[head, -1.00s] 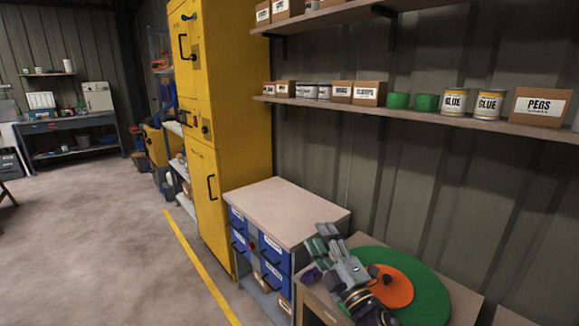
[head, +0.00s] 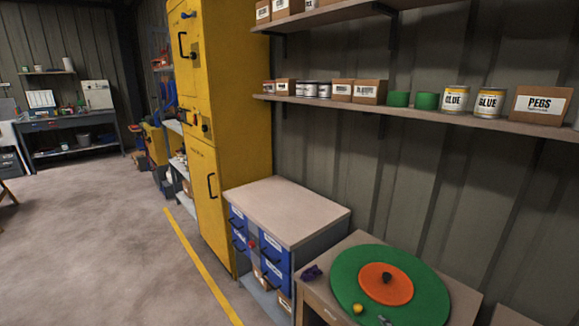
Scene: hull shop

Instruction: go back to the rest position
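Neither of my grippers shows clearly in the head view. A small grey piece (head: 384,320) at the bottom edge, in front of the green disc, may be part of my arm, but I cannot tell. The green disc (head: 432,292) lies flat on a low wooden cabinet (head: 310,290). An orange disc (head: 392,296) with a dark knob (head: 387,277) sits in its middle. A small yellow ball-like thing (head: 357,309) is on the green disc near its front edge.
A drawer unit (head: 290,205) with blue drawers stands left of the cabinet, its top bare. A tall yellow locker (head: 235,130) stands behind it. Wall shelves (head: 420,112) hold boxes, tins and green pots. Open floor (head: 90,240) lies to the left, past a yellow line (head: 200,265).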

